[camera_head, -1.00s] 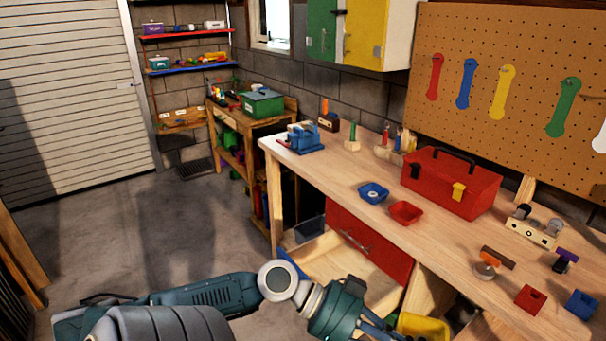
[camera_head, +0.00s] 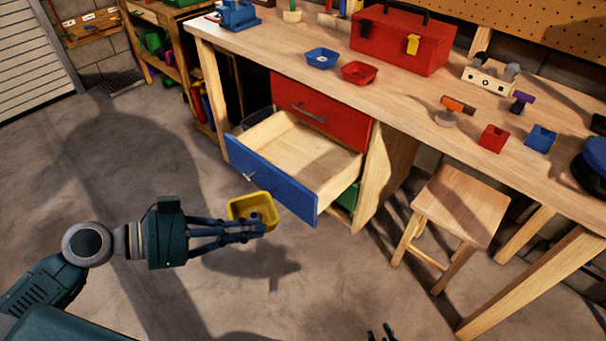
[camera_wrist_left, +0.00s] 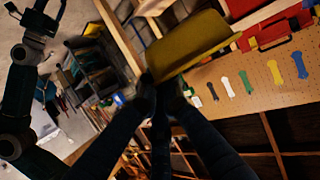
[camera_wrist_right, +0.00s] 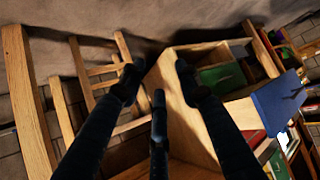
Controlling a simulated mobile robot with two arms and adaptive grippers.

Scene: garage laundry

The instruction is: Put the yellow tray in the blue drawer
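The yellow tray (camera_head: 253,207) is held at the fingertips of my left gripper (camera_head: 262,228), in front of the blue drawer. It also shows in the left wrist view (camera_wrist_left: 190,45), with the fingers (camera_wrist_left: 155,95) closed at its edge. The blue drawer (camera_head: 270,180) is pulled out and its wooden inside (camera_head: 295,150) looks empty. The tray is outside the drawer, left of and near its blue front. My right gripper (camera_head: 381,332) shows only its tips at the bottom of the head view. In the right wrist view its fingers (camera_wrist_right: 158,85) are spread apart with nothing between them.
A red drawer (camera_head: 320,108) is shut above the blue one, and a green drawer (camera_head: 348,196) is below. A wooden stool (camera_head: 460,205) stands to the right. The workbench (camera_head: 420,105) carries a red toolbox (camera_head: 402,40) and small bins. Floor is clear at left.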

